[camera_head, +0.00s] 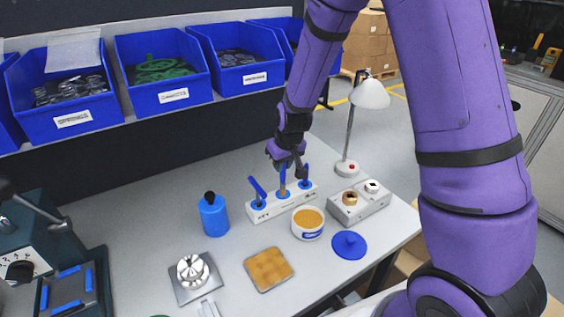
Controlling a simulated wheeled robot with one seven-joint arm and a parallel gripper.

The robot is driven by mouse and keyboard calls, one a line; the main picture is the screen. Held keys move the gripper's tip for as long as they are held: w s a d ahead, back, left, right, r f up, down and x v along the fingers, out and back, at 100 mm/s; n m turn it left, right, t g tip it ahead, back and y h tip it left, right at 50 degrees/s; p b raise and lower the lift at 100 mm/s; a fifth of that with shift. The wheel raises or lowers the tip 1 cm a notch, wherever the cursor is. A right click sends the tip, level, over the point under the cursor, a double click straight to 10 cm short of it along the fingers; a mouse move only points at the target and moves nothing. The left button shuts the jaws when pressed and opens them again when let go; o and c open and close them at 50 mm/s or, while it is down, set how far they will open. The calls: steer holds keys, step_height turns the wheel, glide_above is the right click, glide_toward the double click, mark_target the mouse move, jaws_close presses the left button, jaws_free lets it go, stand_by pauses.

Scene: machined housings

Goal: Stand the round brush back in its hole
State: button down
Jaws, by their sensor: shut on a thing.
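The white holder block (270,212) stands on the grey bench, with several blue-ringed holes along its top. A blue-handled tool (258,189) leans to the left in the left hole. A slim blue and dark tool (305,174) stands at the right hole. My gripper (286,165) points down over the block and is shut on the round brush (283,182), a thin tan upright shape at the middle hole. The brush's upper part is hidden by the gripper. I cannot tell whether its lower end is inside the hole or just above it.
A blue bottle (213,215) stands left of the block. A tub of tan paste (307,223), a blue lid (348,245) and a grey fixture (360,203) sit in front and right. A lamp (368,95) stands behind right. Blue bins (163,100) line the shelf.

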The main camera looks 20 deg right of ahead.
steer(key=shift+f, duration=1.05)
stand_by(0.6)
steer(key=c, duration=1)
jaws_free()
steer(key=shift+r, duration=0.1)
steer(key=v, duration=1)
steer(key=shift+s+r, duration=0.1)
steer(key=shift+r, duration=0.25)
steer(key=shift+d, duration=0.1)
